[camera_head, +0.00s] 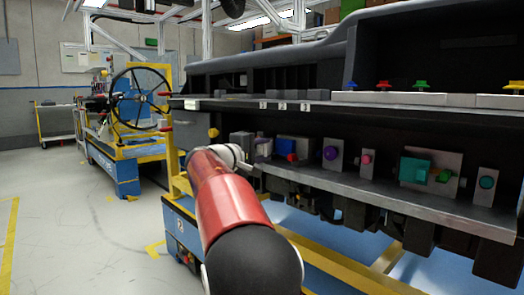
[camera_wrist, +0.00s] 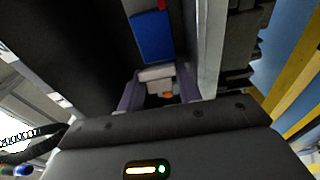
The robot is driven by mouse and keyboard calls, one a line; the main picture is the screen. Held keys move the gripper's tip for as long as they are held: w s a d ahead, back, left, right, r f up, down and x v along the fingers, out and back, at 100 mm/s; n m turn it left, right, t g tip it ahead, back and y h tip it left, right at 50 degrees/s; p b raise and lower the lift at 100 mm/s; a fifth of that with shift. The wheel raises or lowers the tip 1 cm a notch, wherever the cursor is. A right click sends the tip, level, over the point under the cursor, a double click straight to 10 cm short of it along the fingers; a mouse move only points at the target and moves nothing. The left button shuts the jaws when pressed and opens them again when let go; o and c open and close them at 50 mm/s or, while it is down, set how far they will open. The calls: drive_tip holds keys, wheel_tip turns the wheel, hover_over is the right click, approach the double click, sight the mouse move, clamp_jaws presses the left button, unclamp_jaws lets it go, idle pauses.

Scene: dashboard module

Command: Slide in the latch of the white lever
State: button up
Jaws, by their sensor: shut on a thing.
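My gripper (camera_wrist: 158,90) reaches in at the left end of the lower shelf of the dashboard module. Its two fingers stand either side of a pale part, which I take to be the white lever (camera_wrist: 156,74), and they are shut on it. A small orange spot (camera_wrist: 167,95) shows between the fingers. In the head view my gripper (camera_head: 240,157) is small and partly hidden by my red arm, so its hold on the lever does not show there. The latch cannot be told apart from the lever.
Right of the gripper is a blue block (camera_head: 285,145) with a red knob (camera_head: 292,158). Purple, pink and teal controls stand further along the shelf (camera_head: 400,198). An upper ledge (camera_head: 340,106) runs above. Open floor (camera_head: 60,190) lies to the left.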

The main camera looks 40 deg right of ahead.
drive_tip(key=shift+w+a+m+g+y+p, duration=0.1)
drive_tip(key=shift+w+m+g+p, duration=0.4)
drive_tip(key=shift+m+g+p, duration=0.9)
drive_tip(key=shift+w+a+m+g+y+p, duration=0.1)
drive_tip(key=shift+w+m+g+p, duration=0.5)
drive_tip(key=shift+g+p, duration=1.55)
drive_tip(key=shift+w+a+m+g+y+p, duration=0.1)
drive_tip(key=shift+w+m+g+p, duration=0.65)
drive_tip(key=shift+p, duration=1.75)
drive_tip(key=shift+s+m+g, duration=0.25)
drive_tip(key=shift+s+g, duration=0.05)
drive_tip(key=o, duration=0.7)
drive_tip(key=shift+o, duration=0.2)
drive_tip(key=v, duration=0.7)
drive_tip(key=shift+a, duration=0.35)
drive_tip(key=shift+w, duration=0.1)
